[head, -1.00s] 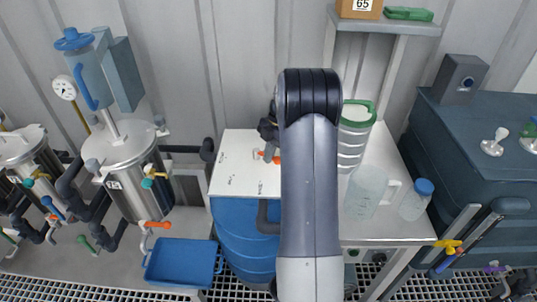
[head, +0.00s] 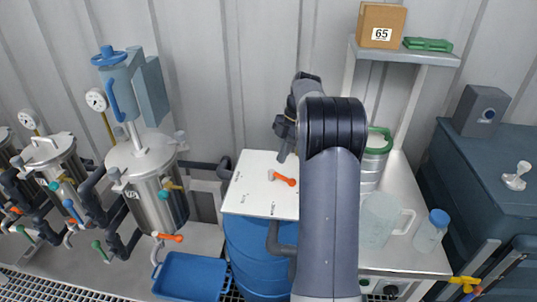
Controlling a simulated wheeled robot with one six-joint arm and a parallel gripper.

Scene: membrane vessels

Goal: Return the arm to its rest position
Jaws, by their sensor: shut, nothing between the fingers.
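My arm (head: 332,200) rises from the bottom edge in the head view and bends at a black elbow. My gripper (head: 284,155) shows just left of the elbow, pointing down, shut and empty. It appears above the white board (head: 247,190) on the blue drum (head: 258,262). An orange-handled valve (head: 284,179) lies on that board, just below the gripper in the picture. The gripper looks apart from it, but the height gap is hard to judge. My arm hides part of the bench behind it.
Steel vessels (head: 150,195) with pipes and coloured valves stand left. A blue tray (head: 190,277) lies on the floor. Right of my arm are a clear jug (head: 377,220), a blue-capped bottle (head: 431,232) and a green-rimmed container (head: 374,165). A shelf (head: 400,55) carries a box (head: 381,25).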

